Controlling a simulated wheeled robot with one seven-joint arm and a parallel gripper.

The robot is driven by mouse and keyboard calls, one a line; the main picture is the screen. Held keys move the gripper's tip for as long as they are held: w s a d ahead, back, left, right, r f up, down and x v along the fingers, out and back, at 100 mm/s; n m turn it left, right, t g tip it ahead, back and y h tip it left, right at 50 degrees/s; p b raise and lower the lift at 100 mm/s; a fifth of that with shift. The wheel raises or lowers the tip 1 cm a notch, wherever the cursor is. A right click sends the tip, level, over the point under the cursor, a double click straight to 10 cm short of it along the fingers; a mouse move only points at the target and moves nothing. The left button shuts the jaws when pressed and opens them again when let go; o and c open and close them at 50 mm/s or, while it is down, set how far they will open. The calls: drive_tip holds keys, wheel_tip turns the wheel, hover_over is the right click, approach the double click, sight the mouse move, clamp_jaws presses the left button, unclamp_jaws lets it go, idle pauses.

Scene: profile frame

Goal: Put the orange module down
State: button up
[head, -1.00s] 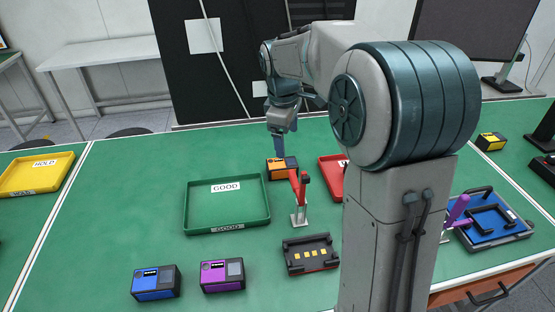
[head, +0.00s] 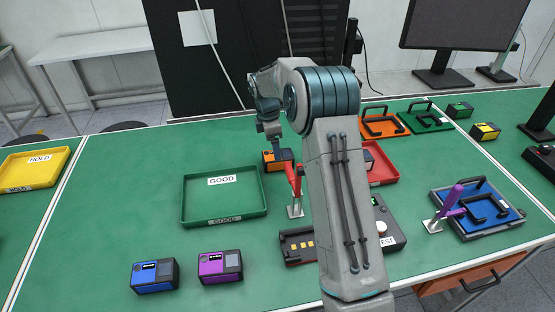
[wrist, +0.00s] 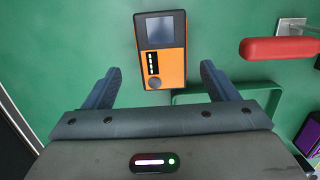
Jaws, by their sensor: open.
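The orange module (head: 277,160), an orange and black block with a small grey screen, stands on the green table behind the red-handled clamp (head: 295,190). In the wrist view the orange module (wrist: 161,50) lies just beyond my fingertips, with green table showing on both sides of it. My gripper (wrist: 158,70) is open and empty, one finger to each side below the module, with visible gaps. In the head view my gripper (head: 271,140) is just above and behind the module, its fingertips partly hidden.
The green GOOD tray (head: 224,218) is empty, left of the module. A red tray (head: 384,176) is to the right, partly behind my arm. The red clamp handle (wrist: 280,47) is close by on the right in the wrist view. Blue (head: 155,276) and purple (head: 220,267) modules stand in front.

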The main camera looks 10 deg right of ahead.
drive_tip(key=f+p, duration=0.1)
drive_tip(key=f, duration=0.2)
drive_tip(key=d+f, duration=0.1)
drive_tip(key=f, duration=0.2)
drive_tip(key=shift+s+d+f+p, duration=0.1)
drive_tip(key=shift+s+f+p, duration=0.05)
drive_tip(key=shift+p, duration=0.2)
drive_tip(key=c, duration=1.3)
